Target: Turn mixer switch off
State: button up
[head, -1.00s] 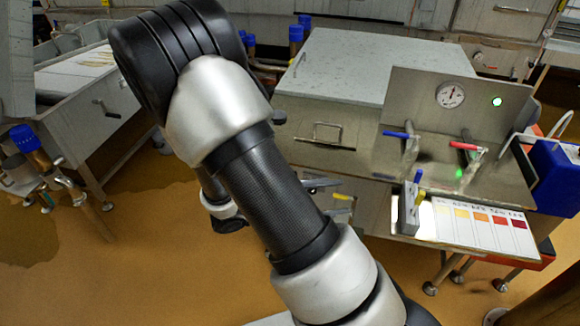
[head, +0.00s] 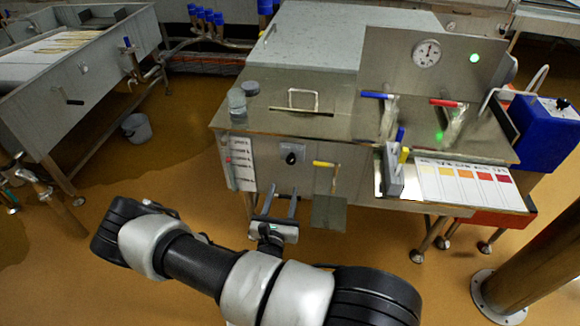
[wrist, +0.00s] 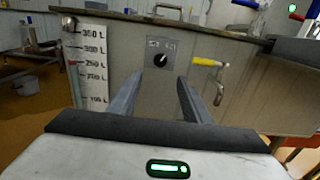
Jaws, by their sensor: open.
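The mixer switch (head: 291,158) is a black round knob on a small grey plate on the front of the steel vat. It also shows in the wrist view (wrist: 160,60), straight ahead between my fingers, with small marks above it that are too blurred to read. My gripper (head: 279,202) is open and empty, in front of and below the switch in the head view. In the wrist view my gripper (wrist: 156,95) has its two fingers apart, pointing at the switch plate, and does not appear to touch the knob.
A yellow-handled valve (wrist: 208,63) sits just right of the switch. A litre scale (wrist: 91,65) is on the left. The vat's top edge (head: 350,138) overhangs the front. Above are a lid handle (head: 300,98), jars, and blue (head: 376,95) and red levers (head: 446,103). Open floor lies left.

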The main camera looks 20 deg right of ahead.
aim_at(291, 162)
jog(key=b+x, duration=0.2)
jog(key=x, duration=1.1)
jog(key=shift+s, duration=0.1)
jog(key=c, duration=1)
jog(key=shift+r+n+p, duration=0.1)
jog(key=shift+n+p, duration=0.25)
jog(key=shift+n, duration=0.05)
jog(key=shift+n+p, duration=0.5)
jog(key=shift+n, duration=0.1)
jog(key=n+p, duration=0.1)
jog(key=n, duration=0.2)
jog(key=shift+n+p, duration=0.3)
jog(key=shift+p, duration=0.1)
jog(key=n+p, duration=0.1)
jog(key=n, duration=0.5)
jog(key=shift+s+d+p, duration=0.1)
jog(key=shift+p, duration=0.2)
jog(key=shift+n, duration=0.3)
